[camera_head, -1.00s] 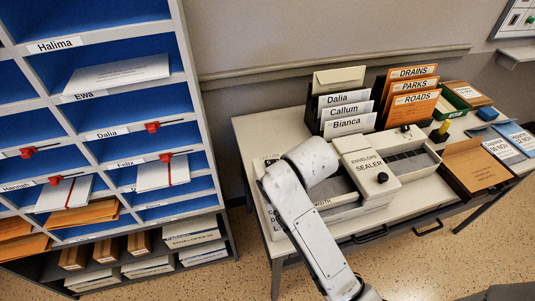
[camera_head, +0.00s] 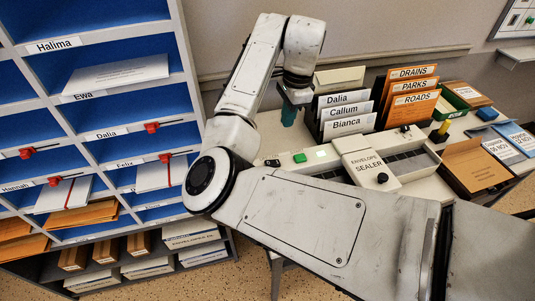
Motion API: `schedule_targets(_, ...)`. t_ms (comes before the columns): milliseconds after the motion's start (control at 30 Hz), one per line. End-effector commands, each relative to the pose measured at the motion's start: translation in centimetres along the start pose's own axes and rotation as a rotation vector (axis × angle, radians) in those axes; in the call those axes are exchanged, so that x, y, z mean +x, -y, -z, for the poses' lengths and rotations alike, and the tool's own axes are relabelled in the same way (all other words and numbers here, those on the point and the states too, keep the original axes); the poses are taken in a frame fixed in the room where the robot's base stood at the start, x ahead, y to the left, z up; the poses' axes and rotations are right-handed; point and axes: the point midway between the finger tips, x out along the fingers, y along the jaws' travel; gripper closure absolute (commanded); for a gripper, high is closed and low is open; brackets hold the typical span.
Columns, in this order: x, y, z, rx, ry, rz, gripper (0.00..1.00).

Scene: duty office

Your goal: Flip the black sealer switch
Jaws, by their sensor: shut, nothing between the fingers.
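The envelope sealer (camera_head: 362,168), a long off-white machine lettered "ENVELOPE SEALER", stands on the table. A round black knob (camera_head: 382,178) sits on its front right top. A smaller black piece (camera_head: 405,129) stands at its back right; I cannot tell which of the two is the switch, or its position. A green button (camera_head: 300,158) and a pale lit square (camera_head: 322,153) show on its left part. My gripper (camera_head: 289,116), with teal fingertips, points down, shut and empty, behind the sealer's left part and left of the card rack. My arm hides the sealer's front.
Cards marked Dalia, Callum and Bianca (camera_head: 347,125) stand just right of my gripper, with orange folders (camera_head: 412,105) beyond. Blue pigeonholes (camera_head: 110,120) fill the left. The wall is close behind.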

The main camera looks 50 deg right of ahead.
Motion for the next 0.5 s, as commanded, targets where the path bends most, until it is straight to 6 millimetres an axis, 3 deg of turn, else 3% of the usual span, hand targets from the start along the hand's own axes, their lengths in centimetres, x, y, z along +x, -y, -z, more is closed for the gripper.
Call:
schedule_targets(100,-0.5,0.2,-2.1,0.051,0.072,-0.043,1.0)
schedule_targets(267,-0.6,0.2,-3.0,0.078,0.103,-0.069,1.0)
schedule_targets(500,2.1,0.0,-3.4,0.078,0.102,-0.071,1.0)
